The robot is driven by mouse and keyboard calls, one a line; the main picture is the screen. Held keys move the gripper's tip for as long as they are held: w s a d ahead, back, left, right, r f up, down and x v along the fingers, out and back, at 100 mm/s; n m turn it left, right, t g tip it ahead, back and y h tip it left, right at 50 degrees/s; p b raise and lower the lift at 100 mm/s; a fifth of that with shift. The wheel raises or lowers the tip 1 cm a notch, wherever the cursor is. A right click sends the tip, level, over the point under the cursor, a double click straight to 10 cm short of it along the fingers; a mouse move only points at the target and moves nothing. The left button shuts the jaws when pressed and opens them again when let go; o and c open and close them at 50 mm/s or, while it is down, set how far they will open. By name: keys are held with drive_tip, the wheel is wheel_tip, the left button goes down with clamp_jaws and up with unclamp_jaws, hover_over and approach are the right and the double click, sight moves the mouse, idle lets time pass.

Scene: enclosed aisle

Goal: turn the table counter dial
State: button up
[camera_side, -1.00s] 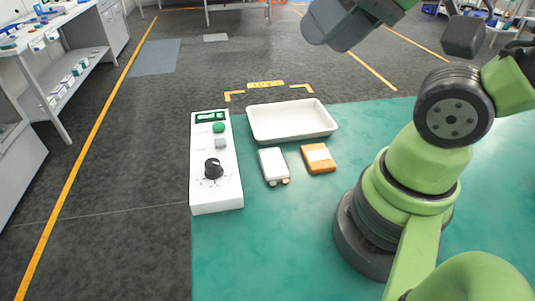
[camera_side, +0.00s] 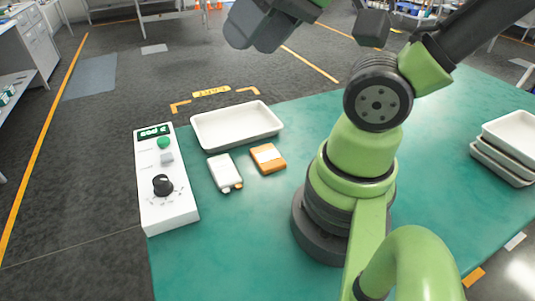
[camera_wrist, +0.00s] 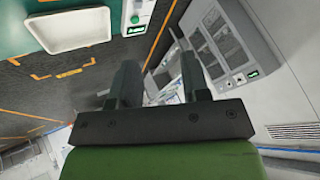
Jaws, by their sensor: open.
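The table counter (camera_side: 172,214) is a white box at the left edge of the green table. Its black dial (camera_side: 162,185) sits on the front half, with marks around it. My gripper (camera_side: 258,28) is high above the table's far side, partly cut off by the frame's top, well away from the dial. In the wrist view my gripper (camera_wrist: 160,82) has its fingers apart and nothing between them. Part of the counter (camera_wrist: 137,8) shows at the top there; the dial does not.
An empty white tray (camera_side: 203,133) lies right of the counter. A white pack (camera_side: 224,172) and an orange pack (camera_side: 267,158) lie in front of it. Stacked white trays (camera_side: 487,163) stand at the table's right. The air above the counter is clear.

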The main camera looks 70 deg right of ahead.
drive_tip(key=o, duration=0.3)
drive_tip(key=n+g+h, duration=0.3)
drive_tip(key=n+g, duration=0.5)
drive_tip(key=n, duration=0.2)
hover_over(160, 179)
wheel_tip(160, 179, down, 8)
wheel_tip(160, 179, down, 18)
drive_tip(key=n+g+h, duration=0.2)
drive_tip(key=n, duration=0.1)
drive_tip(key=shift+w+a+f, duration=0.1)
drive_tip(key=shift+w+f, duration=0.05)
drive_tip(key=shift+f, duration=0.05)
